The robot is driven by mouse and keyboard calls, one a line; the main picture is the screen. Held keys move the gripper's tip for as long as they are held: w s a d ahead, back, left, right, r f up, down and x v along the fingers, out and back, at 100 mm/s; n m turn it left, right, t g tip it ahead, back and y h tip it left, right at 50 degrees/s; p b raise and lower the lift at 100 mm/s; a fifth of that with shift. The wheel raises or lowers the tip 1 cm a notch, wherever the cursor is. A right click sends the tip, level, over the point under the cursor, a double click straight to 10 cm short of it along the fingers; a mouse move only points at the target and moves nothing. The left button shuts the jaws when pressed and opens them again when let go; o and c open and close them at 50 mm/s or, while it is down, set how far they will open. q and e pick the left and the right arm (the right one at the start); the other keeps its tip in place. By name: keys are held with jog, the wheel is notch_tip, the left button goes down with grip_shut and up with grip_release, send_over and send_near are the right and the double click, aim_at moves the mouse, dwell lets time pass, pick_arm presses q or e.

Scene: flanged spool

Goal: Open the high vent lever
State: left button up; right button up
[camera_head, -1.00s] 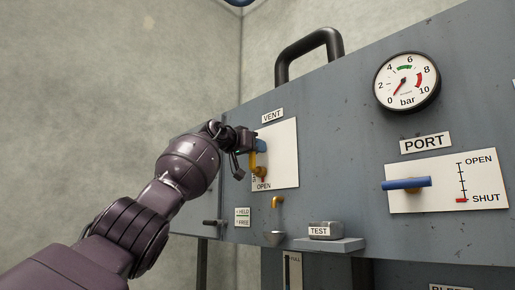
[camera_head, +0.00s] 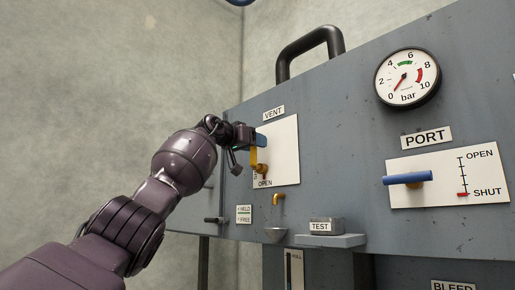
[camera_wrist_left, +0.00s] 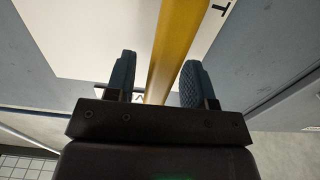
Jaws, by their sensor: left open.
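The vent lever (camera_head: 254,157) is a yellow bar on a white plate (camera_head: 286,150) below the VENT label (camera_head: 273,113). "OPEN" is printed at the plate's lower edge, near the lever's lower end. My left gripper (camera_head: 261,141) is at the lever's upper part and hides some of it. In the left wrist view the yellow lever (camera_wrist_left: 178,45) runs between the two dark blue fingers of the open gripper (camera_wrist_left: 156,82). A narrow gap shows on each side of the bar. My right gripper is not in view.
The grey panel also carries a PORT lever with a blue handle (camera_head: 407,179), a pressure gauge (camera_head: 407,77) and a black handle (camera_head: 308,50) on top. Below the vent plate are a small yellow spout (camera_head: 279,198), a cup (camera_head: 275,235) and a TEST block on a ledge (camera_head: 330,241).

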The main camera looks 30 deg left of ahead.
pick_arm(q)
jog(key=b+v, duration=0.5)
jog(key=v, duration=0.4)
jog(key=shift+s, duration=0.25)
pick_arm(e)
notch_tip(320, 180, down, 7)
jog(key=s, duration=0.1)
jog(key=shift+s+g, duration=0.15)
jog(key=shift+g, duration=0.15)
pick_arm(q)
jog(key=shift+a, duration=0.1)
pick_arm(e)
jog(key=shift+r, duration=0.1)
